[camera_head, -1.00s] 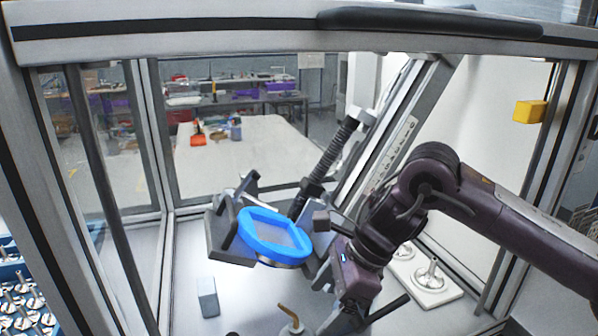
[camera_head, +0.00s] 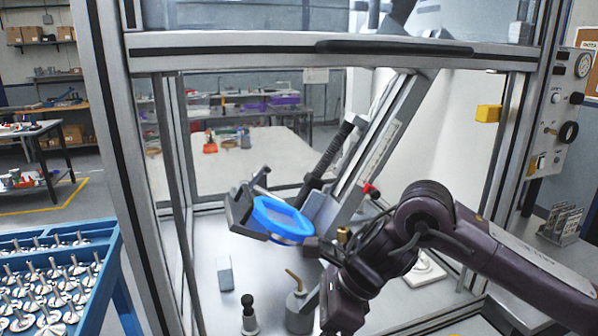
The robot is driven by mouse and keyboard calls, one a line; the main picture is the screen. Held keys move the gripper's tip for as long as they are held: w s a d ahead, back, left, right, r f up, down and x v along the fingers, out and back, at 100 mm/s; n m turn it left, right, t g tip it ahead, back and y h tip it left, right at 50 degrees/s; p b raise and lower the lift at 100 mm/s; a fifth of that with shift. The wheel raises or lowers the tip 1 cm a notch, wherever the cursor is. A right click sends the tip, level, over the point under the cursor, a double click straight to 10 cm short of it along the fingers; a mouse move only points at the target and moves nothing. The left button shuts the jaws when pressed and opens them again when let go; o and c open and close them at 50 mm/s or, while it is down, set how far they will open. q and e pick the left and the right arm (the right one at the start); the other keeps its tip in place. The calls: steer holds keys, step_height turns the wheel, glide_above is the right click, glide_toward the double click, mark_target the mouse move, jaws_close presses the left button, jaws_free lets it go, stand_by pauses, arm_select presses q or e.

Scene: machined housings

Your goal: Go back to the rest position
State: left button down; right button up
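My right arm comes in from the right through the open front of a framed machine enclosure. Its dark purple wrist and gripper (camera_head: 325,262) are inside, just right of and below a blue-rimmed oval fixture (camera_head: 283,219) on a tilted dark holder. I cannot tell whether the gripper touches the fixture. The fingertips are small and partly hidden by the wrist, so their opening is unclear. My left gripper is not in view.
Metal posts and a crossbar (camera_head: 300,50) frame the opening around my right arm. Inside stand a grey block (camera_head: 225,273), a black-knobbed piece (camera_head: 249,316) and a can with a brass spout (camera_head: 299,308). A blue rack (camera_head: 112,262) of metal parts stands outside left; a control panel (camera_head: 566,100) is at right.

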steer(key=s+a+f+m+t+y, duration=0.15)
steer(key=a+m+t+y, duration=0.35)
steer(key=a+m, duration=0.75)
steer(key=d+f+m+t+h, duration=0.2)
steer(key=d+f+m+h, duration=0.2)
steer(key=d+m, duration=0.65)
steer(key=d+f+m+t+h, duration=0.2)
steer(key=d+f+m+h, duration=0.3)
steer(key=m, duration=1.1)
steer(key=s+d+f+m+g+h, duration=0.3)
steer(key=s+d+f+m+g, duration=0.45)
steer(key=s+d+m, duration=0.65)
step_height(320, 180, down, 29)
steer(key=s+n, duration=0.2)
steer(key=s+d+f, duration=0.2)
steer(key=s+f, duration=0.8)
steer(key=s+d+f, duration=0.2)
steer(key=s+f, duration=0.8)
steer(key=shift+g, duration=0.35)
